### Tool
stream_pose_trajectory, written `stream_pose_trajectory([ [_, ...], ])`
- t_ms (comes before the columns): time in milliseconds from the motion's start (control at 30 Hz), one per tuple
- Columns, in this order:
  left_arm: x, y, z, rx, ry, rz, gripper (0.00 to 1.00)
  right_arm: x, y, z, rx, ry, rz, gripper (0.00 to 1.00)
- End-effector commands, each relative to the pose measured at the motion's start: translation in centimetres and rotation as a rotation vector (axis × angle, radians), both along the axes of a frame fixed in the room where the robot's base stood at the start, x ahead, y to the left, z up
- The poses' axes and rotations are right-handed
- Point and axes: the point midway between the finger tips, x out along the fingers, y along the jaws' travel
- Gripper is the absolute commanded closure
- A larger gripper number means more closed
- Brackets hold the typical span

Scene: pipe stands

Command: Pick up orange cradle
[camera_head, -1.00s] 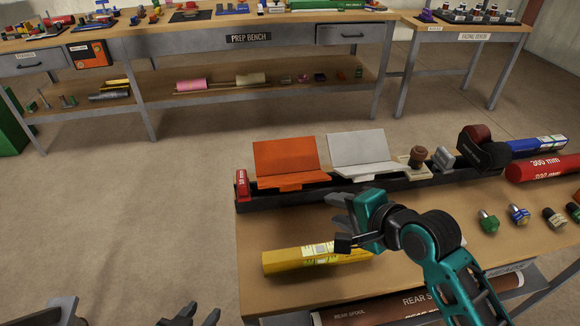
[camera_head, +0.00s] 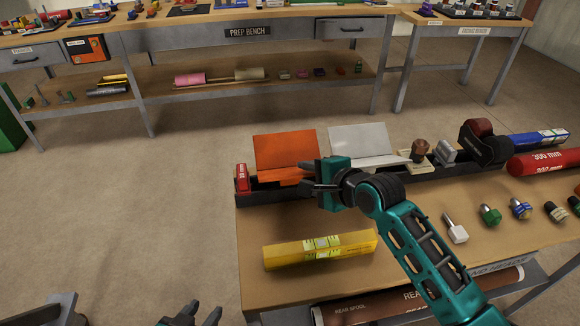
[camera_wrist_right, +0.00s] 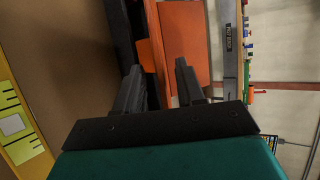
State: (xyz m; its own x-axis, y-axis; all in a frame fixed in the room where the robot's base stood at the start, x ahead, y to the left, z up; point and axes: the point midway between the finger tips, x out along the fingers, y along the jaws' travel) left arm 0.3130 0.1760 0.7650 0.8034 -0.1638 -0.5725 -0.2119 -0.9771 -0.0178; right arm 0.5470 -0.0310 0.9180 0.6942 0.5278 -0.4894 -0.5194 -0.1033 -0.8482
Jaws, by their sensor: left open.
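The orange cradle (camera_head: 286,152) stands in the black rack at the back left of the near bench, its upright plate tilted back. It also shows in the right wrist view (camera_wrist_right: 184,40). My right gripper (camera_head: 308,178) is at the cradle's front right lower edge. In the wrist view its two fingers (camera_wrist_right: 158,85) are apart, with orange surface ahead of and between them. Whether they touch the cradle I cannot tell. My left gripper (camera_head: 196,312) is open and empty at the bottom edge of the head view, away from the bench.
A white-grey cradle (camera_head: 360,143) stands just right of the orange one. A red block (camera_head: 242,178) sits at its left. A yellow box-like piece (camera_head: 320,250) lies on the bench in front. Several bolts, a red tube (camera_head: 545,160) and a blue tube (camera_head: 540,139) are at right.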

Motion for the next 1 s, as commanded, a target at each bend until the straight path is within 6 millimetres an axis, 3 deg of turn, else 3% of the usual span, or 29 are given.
stream_pose_trajectory([
  [300, 0.1, 0.0, -0.7, 0.001, -0.002, 0.0, 0.57, 2.6, 2.4, -1.8, 0.0, 0.0, 0.0, 0.62],
  [633, 0.3, 0.1, -0.5, 0.002, -0.009, 0.0, 0.57, 3.0, 2.6, -2.0, 0.0, 0.0, 0.0, 0.62],
  [1000, 0.4, 0.1, -0.5, 0.003, -0.01, 0.0, 0.57, 2.9, 2.6, -2.0, 0.0, 0.0, 0.0, 0.97],
])
